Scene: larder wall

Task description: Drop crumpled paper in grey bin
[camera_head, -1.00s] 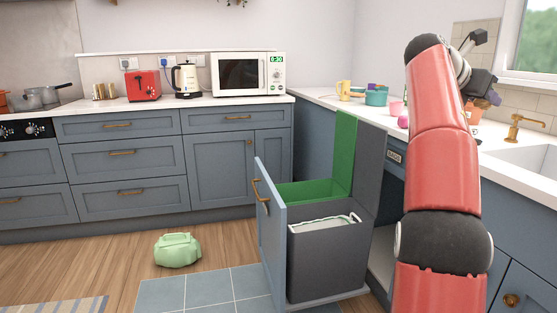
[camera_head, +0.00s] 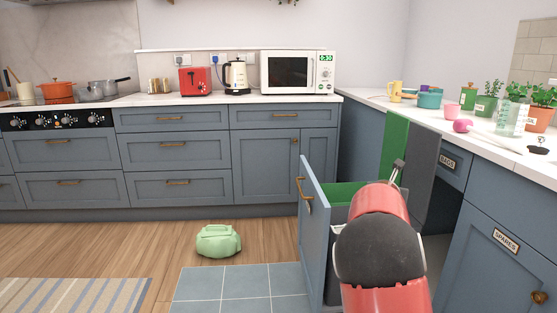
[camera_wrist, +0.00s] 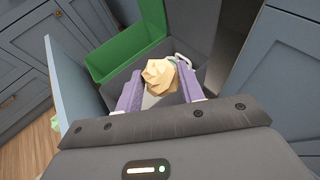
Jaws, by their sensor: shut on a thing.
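In the wrist view the crumpled paper (camera_wrist: 161,74), a pale tan faceted lump, sits between the purple fingers of my gripper (camera_wrist: 162,82), which is shut on it. The grey bin (camera_wrist: 199,75) lies beyond and below the paper, with its opening under the fingers. In the head view the grey bin (camera_head: 340,213) is mostly hidden behind my red arm, and neither the gripper nor the paper can be made out.
The green bin (camera_wrist: 105,58) stands open beside the grey one in the pulled-out drawer, whose blue front (camera_head: 313,225) stands to the left. The counter at right holds pots and plants.

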